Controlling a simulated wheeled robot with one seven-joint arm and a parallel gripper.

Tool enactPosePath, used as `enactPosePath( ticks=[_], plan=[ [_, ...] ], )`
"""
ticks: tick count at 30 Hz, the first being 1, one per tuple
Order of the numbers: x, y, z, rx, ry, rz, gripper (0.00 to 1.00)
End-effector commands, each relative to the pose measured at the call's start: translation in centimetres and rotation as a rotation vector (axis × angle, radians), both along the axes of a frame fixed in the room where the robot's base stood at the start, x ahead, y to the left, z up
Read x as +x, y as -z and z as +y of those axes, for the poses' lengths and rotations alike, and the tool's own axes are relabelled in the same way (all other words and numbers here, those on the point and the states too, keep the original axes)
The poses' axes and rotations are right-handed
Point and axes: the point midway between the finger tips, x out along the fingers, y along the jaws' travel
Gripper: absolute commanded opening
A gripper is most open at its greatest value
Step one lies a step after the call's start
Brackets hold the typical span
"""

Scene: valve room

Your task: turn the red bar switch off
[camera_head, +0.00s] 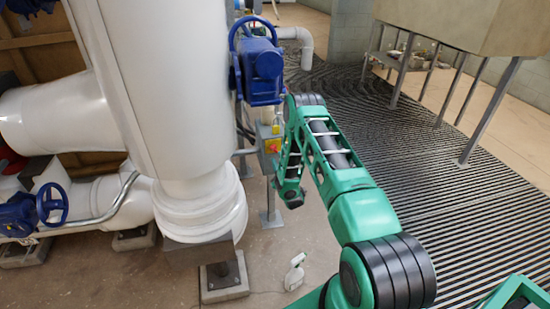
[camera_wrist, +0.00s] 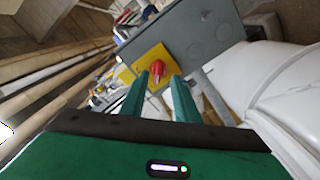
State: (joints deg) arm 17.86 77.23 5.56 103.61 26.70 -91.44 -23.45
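The red bar switch (camera_wrist: 158,70) sits on a yellow plate (camera_wrist: 145,61) on the face of a grey box (camera_wrist: 190,38) in the wrist view. Its handle looks roughly upright in that picture. My gripper (camera_wrist: 160,79) is open, its two green fingers pointing at the switch, one on each side of the handle as seen from the wrist. I cannot tell whether the fingers reach around the handle or touch it.
A blue valve actuator with handwheel (camera_head: 258,68) is above the box. A large white pipe (camera_head: 165,90) stands left of it. A white spray bottle (camera_head: 295,272) is on the floor. Ribbed matting (camera_head: 420,140) and a legged tank (camera_head: 480,25) are at right.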

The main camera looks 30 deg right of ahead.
Motion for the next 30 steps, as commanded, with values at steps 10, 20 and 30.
enactPosePath(
  ticks=[10, 20, 30],
  plan=[
    [-5.1, 0.1, 1.5, 0.002, 0.0, 0.002, 0.28],
    [-5.9, 0.1, 1.8, -0.001, -0.001, 0.001, 0.28],
    [-5.8, 0.1, 1.8, -0.001, -0.001, 0.001, 0.28]
  ],
)
